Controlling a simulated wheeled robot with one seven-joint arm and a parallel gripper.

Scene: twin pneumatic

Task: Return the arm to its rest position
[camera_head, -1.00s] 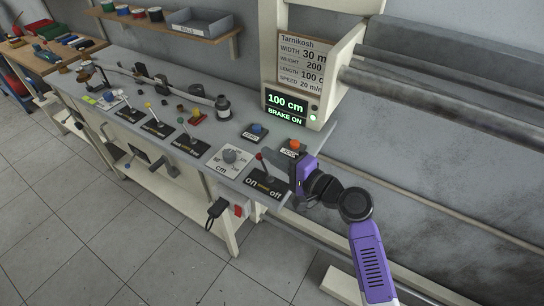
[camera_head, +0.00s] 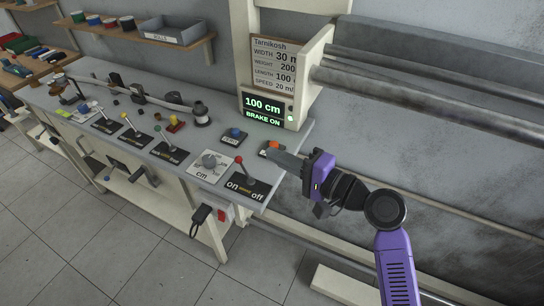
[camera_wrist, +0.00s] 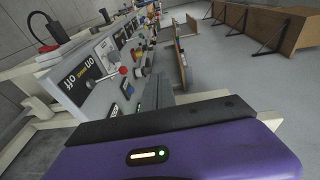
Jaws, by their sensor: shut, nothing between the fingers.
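My purple arm reaches in from the lower right in the head view. My gripper (camera_head: 274,155) is shut and empty, its grey fingers pointing left over the right end of the grey control bench (camera_head: 222,137). It is close to the orange button (camera_head: 273,146) and to the right of the red-knobbed on/off lever (camera_head: 239,161). I cannot tell whether it touches anything. In the wrist view the gripper's fingers (camera_wrist: 159,90) point away along the bench, with the red lever knob (camera_wrist: 123,71) to their left.
A lit display (camera_head: 264,110) reads "100 cm" and "BRAKE ON". Long metal rollers (camera_head: 400,95) run along the wall at right. Several levers and a grey dial (camera_head: 209,161) stand on the bench. A shelf with a grey bin (camera_head: 172,31) hangs behind. Open floor (camera_head: 70,225) lies in front.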

